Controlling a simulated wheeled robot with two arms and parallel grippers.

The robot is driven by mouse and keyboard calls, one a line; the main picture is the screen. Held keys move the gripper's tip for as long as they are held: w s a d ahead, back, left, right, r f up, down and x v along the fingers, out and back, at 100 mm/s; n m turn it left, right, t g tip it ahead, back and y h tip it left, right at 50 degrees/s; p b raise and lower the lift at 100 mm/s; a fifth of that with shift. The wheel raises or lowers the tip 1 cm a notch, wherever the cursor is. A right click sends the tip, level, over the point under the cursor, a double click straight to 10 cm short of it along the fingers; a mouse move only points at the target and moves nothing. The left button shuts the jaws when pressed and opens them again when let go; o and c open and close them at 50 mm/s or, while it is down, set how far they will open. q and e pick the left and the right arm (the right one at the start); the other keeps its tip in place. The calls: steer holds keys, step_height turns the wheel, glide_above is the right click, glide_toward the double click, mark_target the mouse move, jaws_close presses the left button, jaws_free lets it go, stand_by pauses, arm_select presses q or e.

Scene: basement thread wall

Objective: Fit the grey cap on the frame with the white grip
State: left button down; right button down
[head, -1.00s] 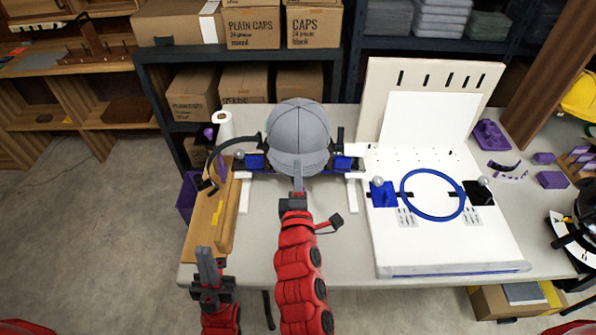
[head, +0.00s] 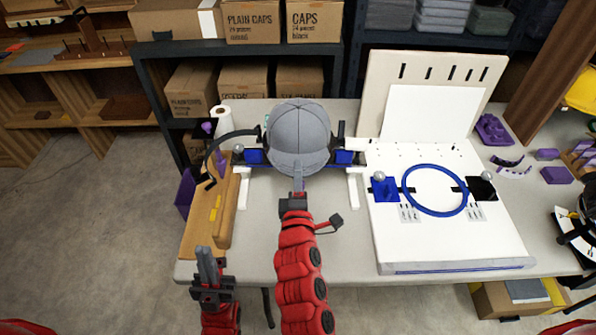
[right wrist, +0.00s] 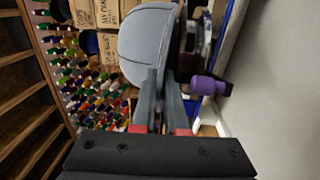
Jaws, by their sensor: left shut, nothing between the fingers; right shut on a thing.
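The grey cap (head: 299,135) is upright in the middle of the head view, brim toward me. My right gripper (head: 298,186) is shut on its brim. The cap covers the middle of a dark frame with blue blocks (head: 255,157) on white legs (head: 354,188); I cannot tell whether it is seated or held just above. I cannot clearly make out a white grip. In the right wrist view the cap (right wrist: 148,45) is beyond the fingers, with a purple grip (right wrist: 207,85) to its right. My left gripper (head: 206,262) is shut and empty, near the table's front left corner.
A dark curved arm (head: 218,150) stands left of the cap, by a wooden block (head: 225,212). A white board (head: 440,240) with a blue ring (head: 435,190) lies to the right. A paper roll (head: 222,117) stands behind left. The table between cap and front edge is mostly clear.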

stand_by(0.4)
steer(key=c, duration=0.9)
jaws_free()
steer(key=shift+s+f+b, duration=0.15)
steer(key=shift+s, duration=2.75)
steer(key=shift+s+f+b, duration=0.1)
steer(key=shift+s+f, duration=0.05)
steer(key=shift+s, duration=2.75)
steer(key=shift+s+f+b, duration=0.15)
steer(key=shift+s, duration=2.75)
